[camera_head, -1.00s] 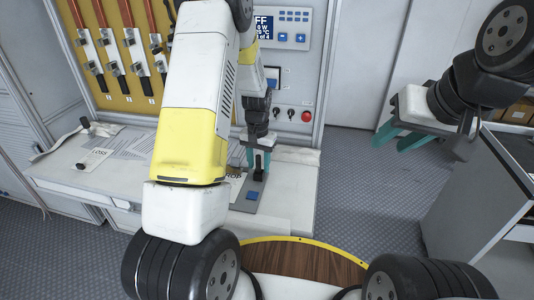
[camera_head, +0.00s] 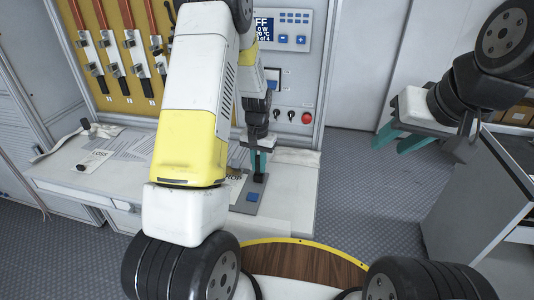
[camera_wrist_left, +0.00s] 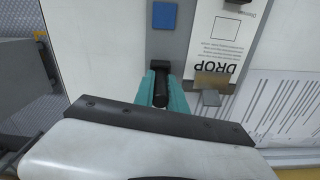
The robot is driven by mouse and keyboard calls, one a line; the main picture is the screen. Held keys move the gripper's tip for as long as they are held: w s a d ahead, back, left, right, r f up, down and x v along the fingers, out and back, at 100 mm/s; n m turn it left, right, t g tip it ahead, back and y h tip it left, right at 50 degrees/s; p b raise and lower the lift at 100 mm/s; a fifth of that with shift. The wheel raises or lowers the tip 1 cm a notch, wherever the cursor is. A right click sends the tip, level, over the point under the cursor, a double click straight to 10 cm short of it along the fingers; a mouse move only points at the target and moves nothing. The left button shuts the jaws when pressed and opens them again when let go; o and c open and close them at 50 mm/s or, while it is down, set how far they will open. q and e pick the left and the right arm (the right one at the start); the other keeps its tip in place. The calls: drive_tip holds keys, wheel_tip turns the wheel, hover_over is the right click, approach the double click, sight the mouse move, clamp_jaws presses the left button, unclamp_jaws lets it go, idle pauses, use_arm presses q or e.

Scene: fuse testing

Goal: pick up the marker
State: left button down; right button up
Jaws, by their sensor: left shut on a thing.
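The marker appears to be the small black cylinder (camera_wrist_left: 160,92) in the left wrist view, gripped between teal fingertips. My left gripper (camera_head: 259,163) is shut on it, low over a grey plate (camera_head: 246,203) at the front of the bench. In the head view the marker is mostly hidden by the fingers. A black block (camera_wrist_left: 166,70) sits on the plate just beyond the fingertips. My right gripper (camera_head: 401,138) is open and empty, held in the air at the right, away from the bench.
A blue square (camera_wrist_left: 164,15) is on the plate, beside a paper marked DROP (camera_wrist_left: 216,45). A LOSS paper (camera_head: 96,159) lies at the bench's left. The control panel (camera_head: 285,70) and lever board (camera_head: 125,55) stand behind. A grey cabinet (camera_head: 475,200) is at the right.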

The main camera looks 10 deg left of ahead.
sight(258, 158)
use_arm(q)
drive_tip(key=r, duration=0.3)
drive_tip(key=shift+s+r, duration=0.1)
drive_tip(key=shift+s, duration=0.3)
drive_tip(key=s+r, duration=0.1)
drive_tip(key=s, duration=1.4)
drive_tip(key=shift+a, duration=0.3)
drive_tip(key=shift+r, duration=0.1)
